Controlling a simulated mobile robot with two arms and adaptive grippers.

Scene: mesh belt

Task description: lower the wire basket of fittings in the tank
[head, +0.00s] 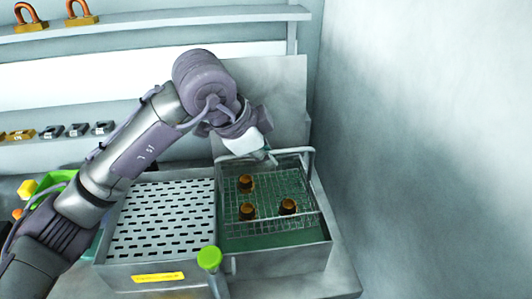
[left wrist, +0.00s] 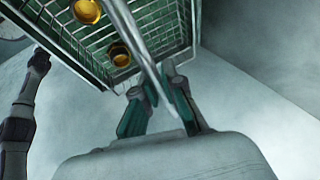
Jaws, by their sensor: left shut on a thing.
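The wire basket (head: 300,180) is over the right-hand tank (head: 280,262), with three brass-coloured fittings in it: one at the back left (head: 246,184), one at the front left (head: 247,211) and one at the right (head: 288,206). How deep the basket sits is hard to tell. My left gripper (head: 270,157) is at the basket's back side, shut on its handle. In the left wrist view the handle bar passes between the fingers (left wrist: 160,105), and the basket mesh (left wrist: 165,25) shows above with two fittings. My right gripper is out of view.
A perforated tray (head: 160,218) adjoins the tank on the left. A green-capped post (head: 209,258) stands in front. A grey wall rises on the right. Shelves with padlocks (head: 80,14) are at the back left. A green bin (head: 52,182) is at the far left.

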